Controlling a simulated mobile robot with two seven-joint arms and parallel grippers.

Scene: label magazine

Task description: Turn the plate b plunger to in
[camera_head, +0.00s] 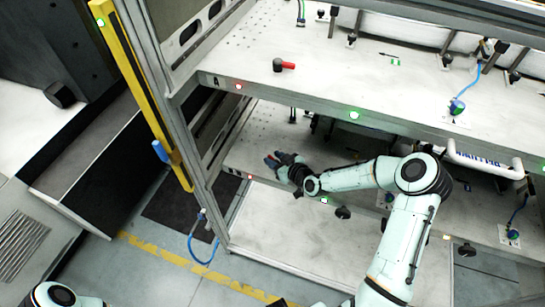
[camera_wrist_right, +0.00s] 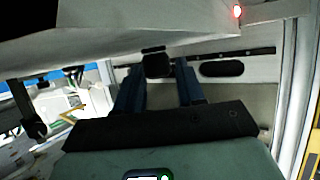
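My right gripper (camera_head: 273,159) reaches in over the lower shelf (camera_head: 243,160), near its left end. In the right wrist view its two dark blue fingers (camera_wrist_right: 159,72) stand apart. A black block (camera_wrist_right: 157,64) shows between their tips; I cannot tell whether they touch it. The lower shelf's plunger is not clearly visible in the head view, and a small reddish patch shows at the gripper's tips. A red and black plunger (camera_head: 286,66) lies on the upper shelf, marked A. My left gripper is not in view.
The upper shelf (camera_head: 330,88) overhangs the lower one, close above my right gripper. A rack post stands left of the gripper, beside a yellow post (camera_head: 140,85). A white handle (camera_head: 485,165) and blue-hosed fittings (camera_head: 457,106) are at the right.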

